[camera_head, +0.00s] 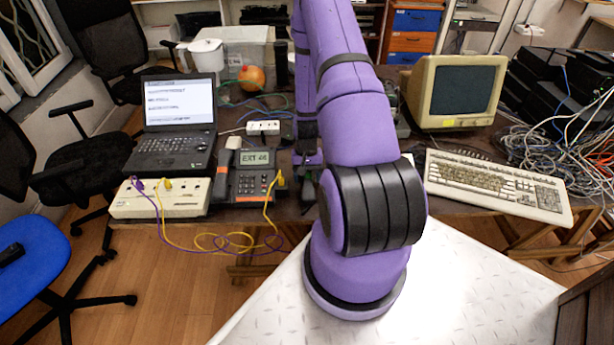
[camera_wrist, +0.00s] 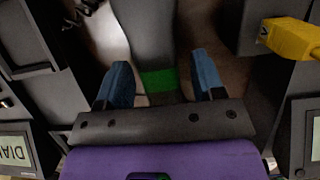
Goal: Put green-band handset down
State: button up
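The green-band handset (camera_wrist: 147,35) is dark grey, with a bright green band around it, and shows in the wrist view. My gripper (camera_wrist: 162,82) has its two blue fingers on either side of the handset near the band. A gap shows between each finger and the handset, so the gripper is open around it. The handset's lower end is hidden behind the gripper body. In the head view my arm blocks the handset, and the fingers cannot be made out.
A desk phone (camera_head: 255,178) reading EXT 46, with an orange-marked handset (camera_head: 222,172), stands left of my arm. A laptop (camera_head: 178,125), a white box (camera_head: 160,198) with cables, a monitor (camera_head: 455,92) and a keyboard (camera_head: 495,185) crowd the table. A yellow plug (camera_wrist: 290,40) is near the gripper.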

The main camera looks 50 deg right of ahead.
jog(key=v, duration=1.2)
jog(key=w+a+r+n+t+h, duration=0.1)
jog(key=a+r+n, duration=0.1)
jog(key=a+r, duration=0.5)
jog(key=w+a+r+n+t, duration=0.1)
jog(key=a+r, duration=0.1)
jog(key=r, duration=0.8)
jog(key=w+a+r+n+t+h, duration=0.1)
jog(key=a+r+n, duration=0.1)
jog(key=a+r, duration=0.5)
jog(key=s+a+r+n+t, duration=0.3)
jog(key=s+a+r, duration=0.9)
jog(key=s+r, duration=0.4)
jog(key=shift+s+a+r+n+t, duration=0.2)
jog(key=shift+a+r+n+t, duration=0.25)
jog(key=shift+n, duration=0.45)
jog(key=shift+d+r, duration=0.1)
jog(key=shift+d, duration=0.1)
